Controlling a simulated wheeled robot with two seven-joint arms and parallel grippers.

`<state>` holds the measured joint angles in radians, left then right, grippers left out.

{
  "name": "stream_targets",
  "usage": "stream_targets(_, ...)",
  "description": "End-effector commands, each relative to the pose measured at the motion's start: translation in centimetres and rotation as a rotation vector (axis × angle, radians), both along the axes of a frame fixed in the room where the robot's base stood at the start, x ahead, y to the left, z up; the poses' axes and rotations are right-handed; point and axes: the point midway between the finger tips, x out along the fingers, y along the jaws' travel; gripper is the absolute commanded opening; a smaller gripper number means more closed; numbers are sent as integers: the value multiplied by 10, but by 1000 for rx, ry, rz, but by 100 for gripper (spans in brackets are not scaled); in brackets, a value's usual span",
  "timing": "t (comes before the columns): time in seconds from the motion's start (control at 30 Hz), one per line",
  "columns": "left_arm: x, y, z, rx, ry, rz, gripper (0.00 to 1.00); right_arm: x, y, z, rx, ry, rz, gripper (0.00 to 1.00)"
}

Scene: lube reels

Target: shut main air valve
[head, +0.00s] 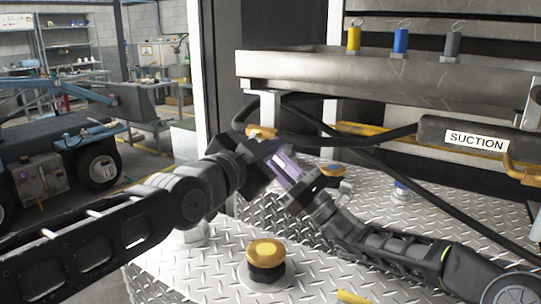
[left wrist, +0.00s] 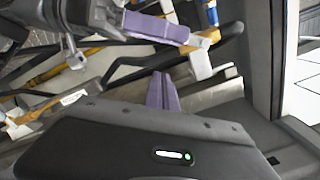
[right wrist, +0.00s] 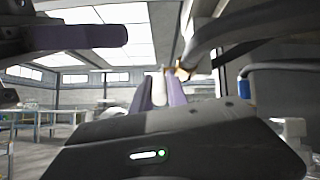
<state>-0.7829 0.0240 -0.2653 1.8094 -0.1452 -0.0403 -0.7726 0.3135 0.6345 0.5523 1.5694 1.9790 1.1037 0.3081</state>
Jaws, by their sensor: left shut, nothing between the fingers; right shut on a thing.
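A yellow valve handle (head: 262,132) shows at the upper end of my grippers in the head view, partly hidden by them. In the left wrist view the yellow handle (left wrist: 205,42) has a pale patch and lies at the purple fingertips of my right gripper (left wrist: 186,32). My right gripper (right wrist: 156,82) is shut on it, though the grip itself is partly hidden. My left gripper (head: 284,163) is shut and empty, its purple fingers crossing close to my right gripper. The left fingers (left wrist: 162,78) also show together in the left wrist view. No label names the main air valve.
A black cylinder marked SUCTION (head: 476,140) and black hoses lie to the right. A yellow-topped knob (head: 266,252) stands on the diamond-plate deck (head: 205,270). A metal trough (head: 300,66) crosses above, under yellow, blue and grey tagged pieces. Both arms are close together.

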Motion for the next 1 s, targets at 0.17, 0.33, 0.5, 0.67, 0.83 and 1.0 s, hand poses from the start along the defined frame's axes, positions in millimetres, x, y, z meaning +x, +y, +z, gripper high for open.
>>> stream_targets(0.17, 20, -10, -2, 5, 0, 4, 0, 0, 0, 0, -1, 1, 0, 0)
stream_targets(0.33, 29, -7, -10, 2, 0, 7, 0, 0, 0, 0, -1, 1, 0, 0)
stream_targets(0.5, 35, -3, -22, 2, 3, 6, 0, 0, 0, -1, -1, 1, 0, 0)
stream_targets(0.67, 40, 1, -31, 0, 1, 4, 0, 0, 0, 0, -1, 1, 0, 0)
stream_targets(0.83, 41, 1, -33, 0, -2, 2, 0, 0, 0, 0, -1, 1, 0, 0)
stream_targets(1.0, 41, 1, -33, 1, -1, 1, 0, 0, 0, -1, -1, 1, 0, 0)
